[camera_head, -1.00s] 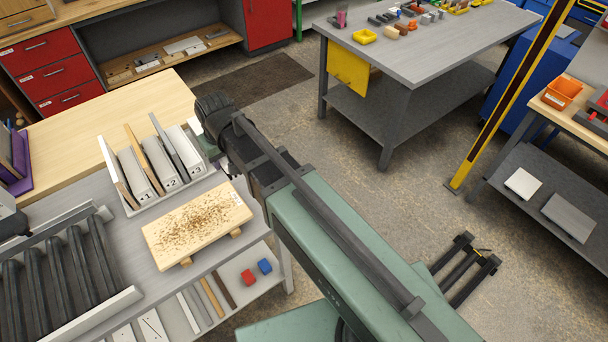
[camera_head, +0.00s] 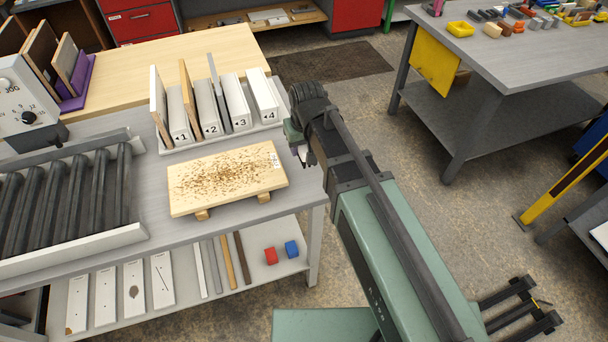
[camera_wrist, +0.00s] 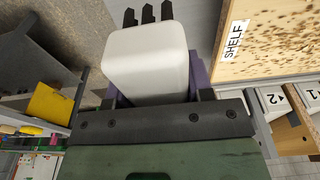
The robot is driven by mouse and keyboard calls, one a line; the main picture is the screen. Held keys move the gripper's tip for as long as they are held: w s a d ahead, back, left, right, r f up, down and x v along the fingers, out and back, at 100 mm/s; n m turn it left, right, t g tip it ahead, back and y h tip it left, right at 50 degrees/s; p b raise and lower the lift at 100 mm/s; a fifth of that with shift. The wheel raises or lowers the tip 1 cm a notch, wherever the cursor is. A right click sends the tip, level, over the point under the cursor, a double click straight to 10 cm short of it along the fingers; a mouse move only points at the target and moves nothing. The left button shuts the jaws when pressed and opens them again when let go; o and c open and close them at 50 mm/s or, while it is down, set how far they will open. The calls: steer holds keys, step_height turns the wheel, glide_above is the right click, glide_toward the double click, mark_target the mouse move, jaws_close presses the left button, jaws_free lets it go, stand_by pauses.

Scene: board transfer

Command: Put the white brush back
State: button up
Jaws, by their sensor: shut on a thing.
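My gripper (camera_wrist: 153,80) is shut on the white brush (camera_wrist: 148,55), which shows as a pale rounded block between the jaws in the wrist view. In the head view, my gripper (camera_head: 300,150) hangs off the right edge of the grey table, just right of the board, mostly hidden by my arm. Only a small white part of the brush shows there. The wooden board (camera_head: 225,178), strewn with brown specks, lies on two small supports on the grey table. Its label reads SHELF in the wrist view (camera_wrist: 265,50).
A rack (camera_head: 215,138) with numbered slots 1 to 4 holds upright boards behind the specked board. A roller conveyor (camera_head: 75,200) is at left. The lower shelf (camera_head: 235,275) holds strips and red and blue blocks. Another grey table (camera_head: 500,60) stands at back right, with floor between.

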steer(key=shift+f, duration=0.45)
step_height(320, 180, down, 4)
steer(key=b, duration=0.4)
steer(key=shift+f, duration=0.25)
steer(key=shift+r, duration=0.3)
steer(key=shift+f, duration=0.25)
steer(key=o, duration=1)
steer(key=shift+o, duration=0.2)
steer(key=r+p, duration=0.4)
steer(key=s+r+p, duration=0.1)
steer(key=r+p, duration=0.7)
steer(key=shift+s+d+r, duration=0.2)
steer(key=shift+d+r, duration=0.1)
steer(key=shift+r, duration=0.05)
steer(key=s+d+m, duration=0.2)
steer(key=s+d, duration=0.3)
steer(key=d, duration=0.3)
steer(key=s+d+m+g, duration=0.1)
steer(key=s+d, duration=0.3)
steer(key=d, duration=0.4)
steer(key=shift+s+f+m, duration=0.25)
steer(key=shift+s+m, duration=0.1)
steer(key=shift+m, duration=0.05)
